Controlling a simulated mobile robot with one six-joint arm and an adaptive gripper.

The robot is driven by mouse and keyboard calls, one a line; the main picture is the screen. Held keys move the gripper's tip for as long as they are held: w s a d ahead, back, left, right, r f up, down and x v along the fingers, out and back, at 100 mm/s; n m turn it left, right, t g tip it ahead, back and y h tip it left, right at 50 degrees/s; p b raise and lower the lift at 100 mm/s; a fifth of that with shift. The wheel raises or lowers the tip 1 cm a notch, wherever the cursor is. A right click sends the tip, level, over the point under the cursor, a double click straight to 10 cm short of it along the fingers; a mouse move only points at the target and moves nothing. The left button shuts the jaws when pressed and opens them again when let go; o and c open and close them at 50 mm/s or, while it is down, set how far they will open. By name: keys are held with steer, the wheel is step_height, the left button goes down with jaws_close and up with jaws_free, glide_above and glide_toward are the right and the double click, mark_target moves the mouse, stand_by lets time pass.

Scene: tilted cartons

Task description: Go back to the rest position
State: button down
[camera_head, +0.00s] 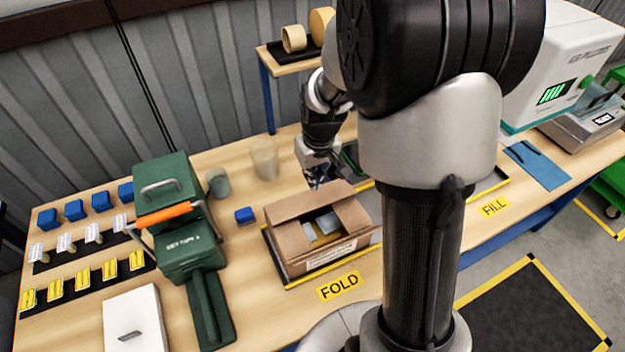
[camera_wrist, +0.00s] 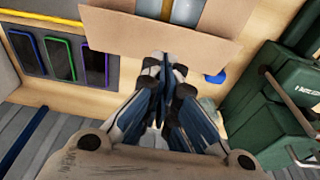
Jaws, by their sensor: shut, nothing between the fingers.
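My gripper (camera_wrist: 163,75) is shut and empty in the wrist view, its fingertips together beside the flap of an open carton. In the head view my gripper (camera_head: 318,182) is just behind the carton, partly hidden by the carton and my arm. The open cardboard carton (camera_head: 307,265) stands on the table at the FOLD label, with items inside it. In the wrist view the carton (camera_wrist: 130,35) is at the top with one flap toward my gripper. I cannot tell whether the fingers touch the flap.
A green tape machine (camera_head: 175,225) stands left of the carton, with a small blue block (camera_head: 245,215) between. Translucent cups (camera_head: 264,160) stand behind. A white machine (camera_head: 560,60) is at the far right. Framed dark devices (camera_wrist: 60,58) lie in a tray in the wrist view.

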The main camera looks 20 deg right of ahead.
steer(key=s+r+p, duration=0.1)
steer(key=s+r, duration=0.2)
steer(key=r, duration=0.3)
steer(key=shift+s+r, duration=0.2)
steer(key=s+a+r+t+b, duration=0.1)
steer(key=s+a+r, duration=0.3)
steer(key=s, duration=0.5)
steer(key=s+a+r+t, duration=0.1)
steer(key=s+a+r, duration=0.4)
steer(key=s, duration=0.5)
steer(key=shift+r+t+b, duration=0.3)
steer(key=shift+r+b, duration=0.05)
steer(key=shift+r, duration=0.35)
steer(key=shift+w, duration=0.1)
